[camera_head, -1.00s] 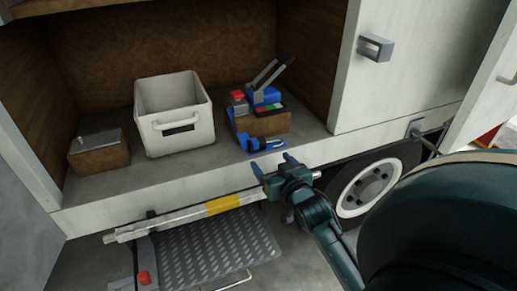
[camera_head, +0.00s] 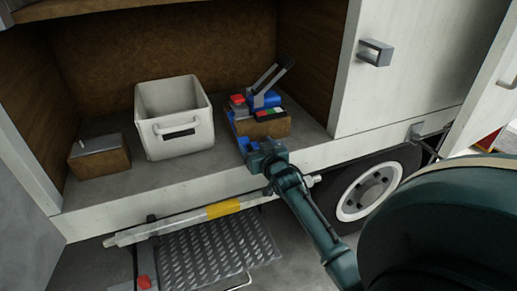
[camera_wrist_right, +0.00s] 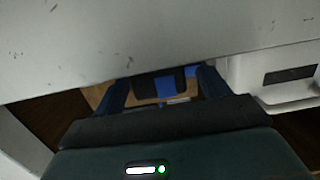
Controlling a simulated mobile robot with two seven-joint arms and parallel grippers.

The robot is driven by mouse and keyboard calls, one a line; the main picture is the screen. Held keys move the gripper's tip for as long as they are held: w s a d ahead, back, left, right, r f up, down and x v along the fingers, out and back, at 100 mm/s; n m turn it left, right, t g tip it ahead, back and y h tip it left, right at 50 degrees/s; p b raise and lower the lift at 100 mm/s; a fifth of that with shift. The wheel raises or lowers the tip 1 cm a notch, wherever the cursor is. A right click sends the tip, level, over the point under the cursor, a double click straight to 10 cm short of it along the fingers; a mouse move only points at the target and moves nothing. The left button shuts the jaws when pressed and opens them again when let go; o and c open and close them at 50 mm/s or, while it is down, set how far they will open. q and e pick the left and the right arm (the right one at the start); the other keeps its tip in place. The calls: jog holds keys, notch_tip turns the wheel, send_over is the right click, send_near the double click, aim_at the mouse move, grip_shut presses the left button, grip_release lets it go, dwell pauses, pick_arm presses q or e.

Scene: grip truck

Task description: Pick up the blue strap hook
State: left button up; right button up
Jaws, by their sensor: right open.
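The blue strap hook (camera_head: 231,118) lies at the front left of a brown box (camera_head: 270,128) on the truck compartment floor. In the head view only part of its blue shows; my right gripper hides the rest. My right gripper (camera_head: 254,146) is at the compartment's front edge, just in front of the hook. In the right wrist view the gripper (camera_wrist_right: 163,84) has its two dark blue fingers spread apart, with blue pieces (camera_wrist_right: 166,87) and a dark part seen between and beyond them. I cannot tell whether the fingers touch anything. My left gripper is not in view.
A white bin (camera_head: 206,103) stands left of the box. Another brown box (camera_head: 100,163) with a grey top is farther left. A blue and grey ratchet tool (camera_head: 266,98) and a red piece (camera_head: 237,99) rest by the box. A cabinet door (camera_head: 400,95) bounds the right.

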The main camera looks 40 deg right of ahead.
aim_at(257, 144)
jog(key=c, duration=1.1)
jog(key=shift+r, duration=0.1)
notch_tip(257, 144, up, 18)
jog(key=shift+f+p, duration=0.1)
jog(key=shift+p, duration=0.5)
